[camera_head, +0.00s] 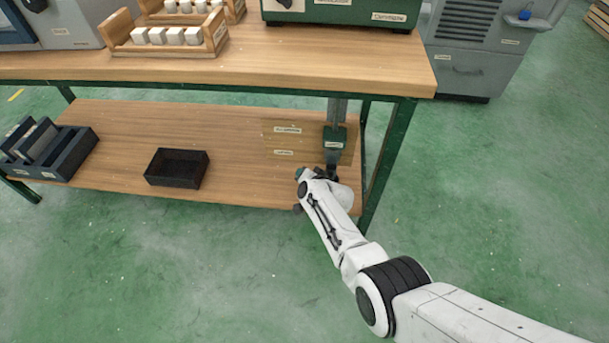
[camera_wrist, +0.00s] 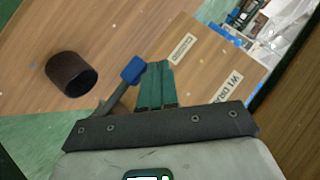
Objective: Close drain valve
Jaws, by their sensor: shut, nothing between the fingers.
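In the wrist view, the valve lever is a grey bar with a blue grip (camera_wrist: 132,70). It slants up and to the right. My gripper (camera_wrist: 157,66) is shut and empty, its green fingers just right of the blue grip. I cannot tell whether they touch it. A label that seems to read "CLOSED" (camera_wrist: 183,49) lies beyond the fingers, and a partly cut "DRAIN" label (camera_wrist: 238,88) is at right. In the head view, a green valve housing (camera_head: 335,137) hangs on a pipe below the tabletop. My arm covers the area below it, and the lever cannot be made out.
The bench's lower shelf (camera_head: 230,150) holds a black bin (camera_head: 177,168) and a dark divided rack (camera_head: 60,150) at left. A dark round cup-like part (camera_wrist: 72,74) shows in the wrist view. A green bench leg (camera_head: 385,160) stands close right of the valve.

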